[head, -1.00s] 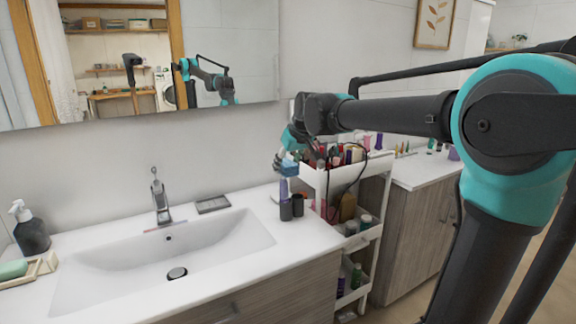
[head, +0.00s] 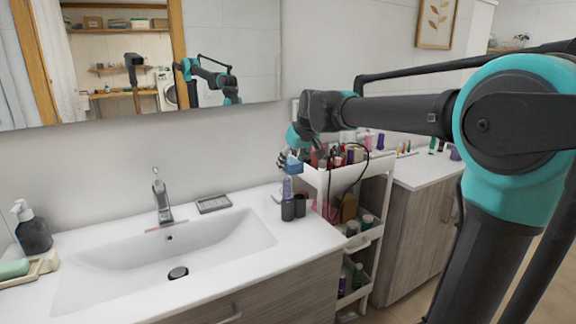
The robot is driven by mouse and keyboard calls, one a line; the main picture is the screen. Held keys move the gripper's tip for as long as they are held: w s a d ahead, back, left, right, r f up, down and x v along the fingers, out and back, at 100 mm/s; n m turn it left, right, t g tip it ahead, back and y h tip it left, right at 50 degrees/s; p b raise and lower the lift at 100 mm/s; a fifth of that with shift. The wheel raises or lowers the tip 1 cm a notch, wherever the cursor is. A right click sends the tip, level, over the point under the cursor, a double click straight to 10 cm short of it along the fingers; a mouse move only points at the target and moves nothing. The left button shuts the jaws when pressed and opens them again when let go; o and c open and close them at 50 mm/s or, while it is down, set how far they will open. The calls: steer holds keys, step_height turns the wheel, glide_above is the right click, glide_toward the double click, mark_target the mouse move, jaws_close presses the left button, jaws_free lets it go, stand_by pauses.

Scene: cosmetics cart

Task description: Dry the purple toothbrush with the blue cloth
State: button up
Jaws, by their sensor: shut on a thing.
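My gripper (head: 287,158) is small and far off, at the left side of the white cart, above the counter's right end. It is shut on a small blue thing (head: 292,168), which looks like the blue cloth. The blue thing is just above a translucent purple bottle-like object (head: 287,188); I cannot tell whether they touch.
Two dark cups (head: 293,207) stand on the counter near the cart (head: 312,176), whose top is crowded with cosmetics. A tap (head: 161,196), a grey soap dish (head: 213,204) and a dark soap dispenser (head: 32,229) stand around the sink basin (head: 215,245). The front right counter is clear.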

steer(key=shift+r, duration=3.5)
